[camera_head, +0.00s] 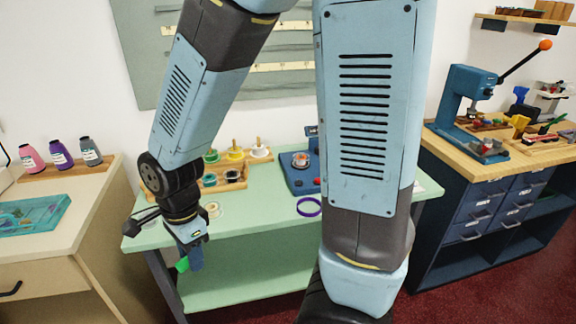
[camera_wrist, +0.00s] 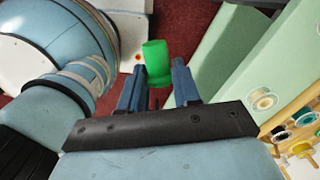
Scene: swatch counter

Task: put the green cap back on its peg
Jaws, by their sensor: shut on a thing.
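The green cap (camera_wrist: 156,62) is held between the two blue fingers of my gripper (camera_wrist: 157,82) in the wrist view. In the head view the cap (camera_head: 182,265) shows as a small green piece beside my gripper (camera_head: 189,262), low in front of the mint table's left front edge. I cannot tell which peg belongs to the cap.
The mint table (camera_head: 262,220) carries a wooden tray (camera_head: 229,184), a blue device (camera_head: 300,178), a purple ring (camera_head: 309,207) and a pale spool (camera_head: 214,210). A wooden counter with a teal tray (camera_head: 35,213) stands left. A workbench with a blue press (camera_head: 462,95) stands right.

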